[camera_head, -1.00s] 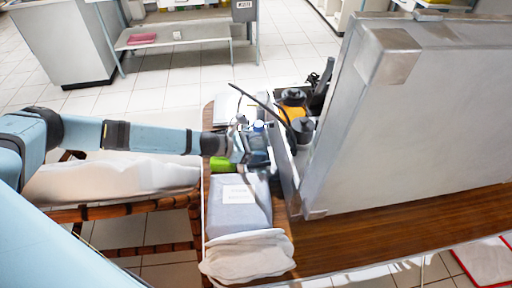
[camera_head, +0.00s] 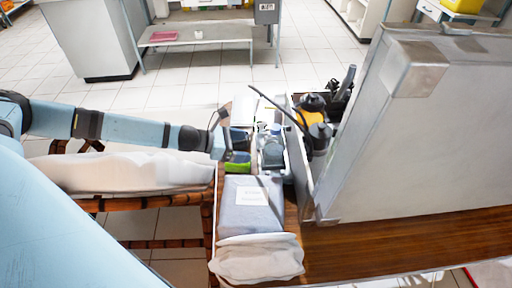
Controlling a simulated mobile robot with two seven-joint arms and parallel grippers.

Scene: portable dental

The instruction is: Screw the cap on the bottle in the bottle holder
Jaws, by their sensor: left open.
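A small bottle with a blue top (camera_head: 275,130) stands upright in the narrow grey holder (camera_head: 272,162) beside the large case. At this size I cannot tell whether the blue top is a separate cap or how tightly it sits. My left gripper (camera_head: 228,132) comes in from the left and is open. It is left of the bottle, apart from it, over a green-labelled item (camera_head: 237,160). I see nothing between its fingers. My right gripper is out of view.
The big open metal case (camera_head: 440,130) stands upright at the right. A grey box (camera_head: 248,205) and a white cloth bundle (camera_head: 257,259) lie in front. Bare wooden tabletop (camera_head: 400,232) shows at right.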

